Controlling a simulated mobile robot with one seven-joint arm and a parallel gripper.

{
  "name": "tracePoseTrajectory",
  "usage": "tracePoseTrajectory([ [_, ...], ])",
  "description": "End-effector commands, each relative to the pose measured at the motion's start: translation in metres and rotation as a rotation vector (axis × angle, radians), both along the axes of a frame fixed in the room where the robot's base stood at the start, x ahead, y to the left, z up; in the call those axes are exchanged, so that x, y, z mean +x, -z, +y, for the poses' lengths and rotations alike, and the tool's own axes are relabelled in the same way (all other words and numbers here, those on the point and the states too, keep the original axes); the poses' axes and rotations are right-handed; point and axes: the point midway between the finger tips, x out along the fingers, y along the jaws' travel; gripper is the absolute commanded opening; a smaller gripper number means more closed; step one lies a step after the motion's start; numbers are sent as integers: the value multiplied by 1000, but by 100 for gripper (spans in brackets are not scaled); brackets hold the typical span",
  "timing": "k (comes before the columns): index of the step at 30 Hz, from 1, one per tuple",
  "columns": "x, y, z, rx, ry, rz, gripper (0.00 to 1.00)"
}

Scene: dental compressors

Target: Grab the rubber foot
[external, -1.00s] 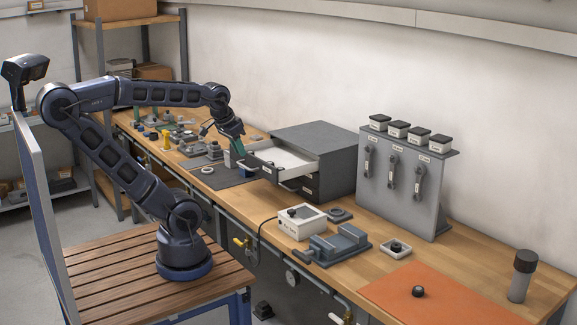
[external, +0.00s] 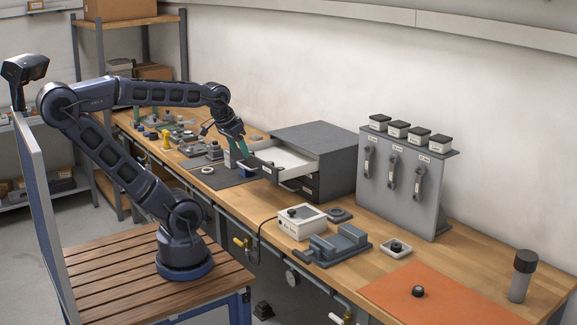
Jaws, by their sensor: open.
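A small black round piece (external: 418,291), which looks like a rubber foot, sits on the orange mat (external: 465,295) at the front right of the bench. Another small dark piece (external: 396,246) sits in a light square dish right of the vise. I cannot tell for sure which is the rubber foot. My gripper (external: 239,153) is far to the left of both, pointing down at the left end of the open drawer (external: 285,160). Its greenish fingers are open; the gap between them is too small to see into. I cannot tell whether they touch the drawer.
The grey drawer cabinet (external: 322,145) stands right of my gripper. A grey upright rack (external: 405,190) with handles, a white control box (external: 301,223), a grey vise (external: 339,246) and a dark-capped cylinder (external: 521,277) stand farther right. Much of the orange mat is clear.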

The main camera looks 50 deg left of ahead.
Motion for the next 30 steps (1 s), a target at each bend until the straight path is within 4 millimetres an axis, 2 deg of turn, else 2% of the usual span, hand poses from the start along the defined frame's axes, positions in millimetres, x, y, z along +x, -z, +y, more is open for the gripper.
tracePoseTrajectory([
  [5, 22, -5, -10, -5, 34, 3, 60],
  [14, 97, -10, -59, -18, 144, 11, 60],
  [23, 167, 1, -133, -25, 253, 18, 60],
  [30, 213, 23, -207, -27, 341, 19, 60],
])
